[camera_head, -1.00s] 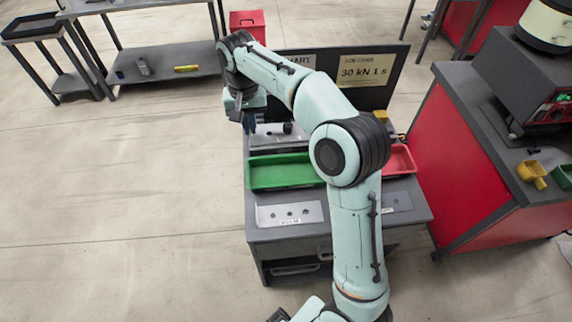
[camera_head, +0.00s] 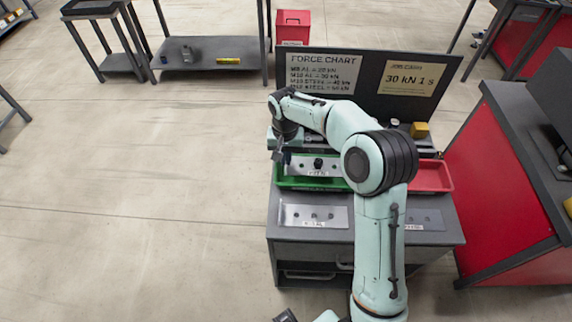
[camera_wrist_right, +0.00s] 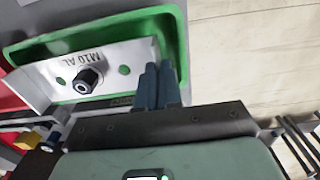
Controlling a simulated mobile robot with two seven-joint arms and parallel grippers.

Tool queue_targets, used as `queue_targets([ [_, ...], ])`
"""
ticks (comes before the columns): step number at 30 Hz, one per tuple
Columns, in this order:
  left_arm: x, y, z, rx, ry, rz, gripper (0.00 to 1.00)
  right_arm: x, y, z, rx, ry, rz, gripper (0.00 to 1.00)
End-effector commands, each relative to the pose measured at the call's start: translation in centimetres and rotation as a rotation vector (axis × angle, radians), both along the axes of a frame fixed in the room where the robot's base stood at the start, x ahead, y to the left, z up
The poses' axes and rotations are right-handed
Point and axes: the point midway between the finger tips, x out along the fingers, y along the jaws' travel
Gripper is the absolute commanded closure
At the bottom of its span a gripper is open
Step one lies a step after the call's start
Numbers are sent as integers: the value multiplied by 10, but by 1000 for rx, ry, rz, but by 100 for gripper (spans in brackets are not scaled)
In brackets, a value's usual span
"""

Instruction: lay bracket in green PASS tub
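The bracket is a light metal plate (camera_head: 300,163) with a black round fitting and a label; in the right wrist view the bracket (camera_wrist_right: 118,62) reads M10 AL. It is over the green tub (camera_head: 300,184), hiding much of the tub's inside. The tub's green rim (camera_wrist_right: 60,38) surrounds it in the wrist view. I cannot tell whether the bracket touches the floor of the tub. My right gripper (camera_head: 281,158) is at the bracket's left end; its blue-grey fingers (camera_wrist_right: 158,82) are close together on the plate's edge. Only a dark piece, possibly my left gripper, shows at the bottom edge.
A red tub (camera_head: 434,176) stands right of the green one. Marked plates (camera_head: 296,215) lie on the front of the bench. A force chart board (camera_head: 325,73) rises behind. A red cabinet (camera_head: 495,185) stands to the right. Open floor lies to the left.

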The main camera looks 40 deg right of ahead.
Motion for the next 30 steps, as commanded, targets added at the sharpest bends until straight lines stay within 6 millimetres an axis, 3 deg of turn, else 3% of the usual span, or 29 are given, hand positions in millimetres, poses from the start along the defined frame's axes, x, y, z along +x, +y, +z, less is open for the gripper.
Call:
queue_targets([
  [1, -1, 0, -2, 0, 1, 0, 57, -1, 0, -12, 1, 6, 0, 100],
  [6, -2, 0, -4, 0, 2, 0, 57, -1, 0, -35, 0, 3, -1, 100],
  [30, -4, 0, -10, 1, 5, 0, 57, -1, 0, -51, 0, 1, -1, 100],
])
